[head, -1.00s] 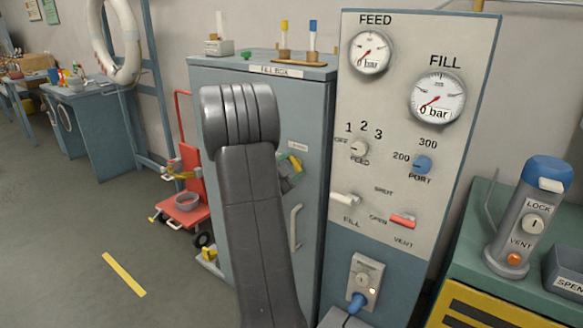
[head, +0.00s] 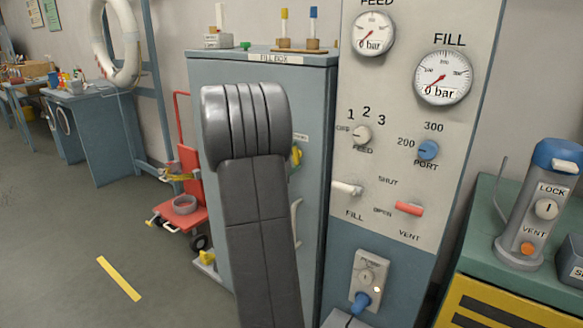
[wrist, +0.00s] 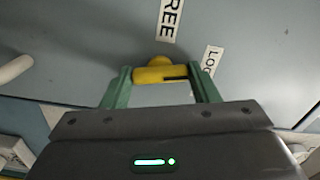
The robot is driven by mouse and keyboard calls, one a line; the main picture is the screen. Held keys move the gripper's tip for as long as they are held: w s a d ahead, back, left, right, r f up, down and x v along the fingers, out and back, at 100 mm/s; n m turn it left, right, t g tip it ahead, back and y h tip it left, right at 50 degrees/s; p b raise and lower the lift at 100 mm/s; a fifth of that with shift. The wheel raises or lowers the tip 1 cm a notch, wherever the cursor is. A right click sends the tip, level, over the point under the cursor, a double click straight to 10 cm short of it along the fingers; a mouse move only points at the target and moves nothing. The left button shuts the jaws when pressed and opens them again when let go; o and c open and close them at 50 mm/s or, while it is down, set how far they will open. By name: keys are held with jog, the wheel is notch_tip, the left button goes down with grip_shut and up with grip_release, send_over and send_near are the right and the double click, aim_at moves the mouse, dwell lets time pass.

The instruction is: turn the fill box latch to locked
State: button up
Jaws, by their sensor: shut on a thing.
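The fill box (head: 262,70) is a tall grey-blue cabinet in the middle of the head view, with a "FILL BOX" label along its top edge. Its latch is a yellow handle (wrist: 158,73) in the wrist view, with the word "FREE" above it and a partly cut-off "LOCK" label to its right. My gripper (wrist: 160,80) has green fingers and is shut on the yellow handle. In the head view my grey arm hides most of the latch; a bit of yellow (head: 296,156) shows at the arm's right edge.
A gauge panel (head: 400,180) with knobs and valve levers stands close on the right. The cabinet's pale door handle (head: 297,221) is just right of my arm. A red trolley (head: 184,205) stands to the left. Open floor (head: 70,230) lies at the left.

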jog(key=shift+f+m+b, duration=0.1)
jog(key=shift+m+b, duration=0.85)
jog(key=shift+m, duration=0.25)
jog(key=o, duration=1)
jog(key=v, duration=1.3)
jog(key=shift+s+a+p, duration=0.25)
jog(key=shift+s+p, duration=0.05)
jog(key=shift+s, duration=0.05)
jog(key=shift+w+d, duration=0.1)
jog(key=shift+w, duration=0.05)
